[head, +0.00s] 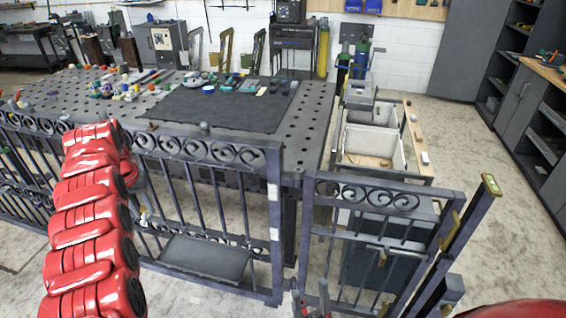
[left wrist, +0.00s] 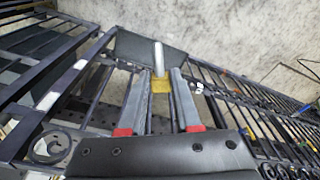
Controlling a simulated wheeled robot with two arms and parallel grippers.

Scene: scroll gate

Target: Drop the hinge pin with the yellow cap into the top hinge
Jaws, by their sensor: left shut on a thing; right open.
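In the left wrist view, my left gripper (left wrist: 160,90) is shut on the hinge pin's yellow cap (left wrist: 160,84). The pin's silver shaft (left wrist: 158,58) sticks out beyond the fingertips, over a dark plate. In the head view, my red left arm reaches down at the left and its gripper is largely hidden; a small yellowish spot (head: 143,213) shows there against the fence. The gate (head: 375,195) stands at the right, with brass-coloured pieces (head: 446,228) along its right side. I cannot tell the top hinge's opening. My right gripper (head: 310,300) is open at the bottom edge, partly cut off.
A dark shelf (head: 205,258) sits on the scrolled fence panel (head: 210,150), left of the gate. A perforated table (head: 310,115) with a black mat and small parts stands behind. A tall post (head: 470,220) stands right of the gate. Grey bins (head: 375,143) stand behind the gate.

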